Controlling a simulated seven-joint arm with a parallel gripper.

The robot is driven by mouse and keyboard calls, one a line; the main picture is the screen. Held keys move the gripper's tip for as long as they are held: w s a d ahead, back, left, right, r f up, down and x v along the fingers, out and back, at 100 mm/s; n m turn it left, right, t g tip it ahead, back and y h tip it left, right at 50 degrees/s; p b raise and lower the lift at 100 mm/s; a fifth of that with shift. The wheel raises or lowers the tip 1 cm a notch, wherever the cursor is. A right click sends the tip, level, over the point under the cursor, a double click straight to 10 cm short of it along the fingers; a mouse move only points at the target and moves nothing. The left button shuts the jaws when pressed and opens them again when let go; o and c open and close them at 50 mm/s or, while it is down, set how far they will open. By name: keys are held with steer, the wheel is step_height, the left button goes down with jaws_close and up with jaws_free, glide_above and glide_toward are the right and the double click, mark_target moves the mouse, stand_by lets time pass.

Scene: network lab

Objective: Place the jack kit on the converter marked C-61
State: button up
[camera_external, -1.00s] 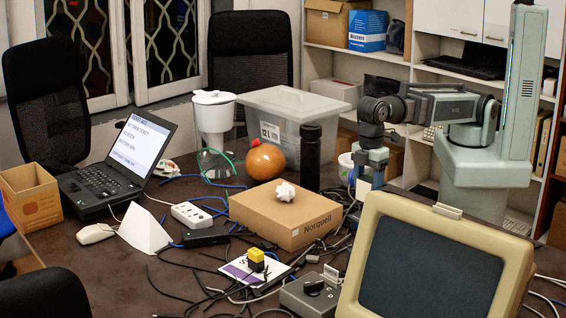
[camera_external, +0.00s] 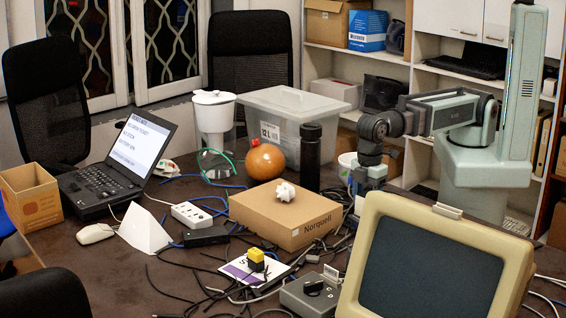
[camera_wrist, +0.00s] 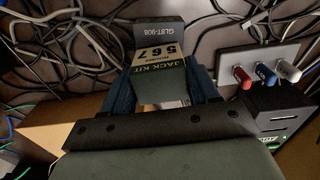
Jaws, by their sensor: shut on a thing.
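The jack kit (camera_wrist: 160,68), a small box with a pale label reading "JACK KIT 567", is between the two blue fingers of my gripper (camera_wrist: 163,88) in the wrist view. I cannot read C-61 anywhere.
A plate with red, blue and white plugs (camera_wrist: 262,76) lies near the kit, among tangled cables (camera_wrist: 65,50). The Norquell carton (camera_external: 300,228) stands left of my gripper. The cream monitor (camera_external: 430,265) is in front. A black bottle (camera_external: 311,155) stands behind.

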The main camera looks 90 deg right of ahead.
steer(key=o, duration=1.1)
steer(key=shift+r, duration=6.15)
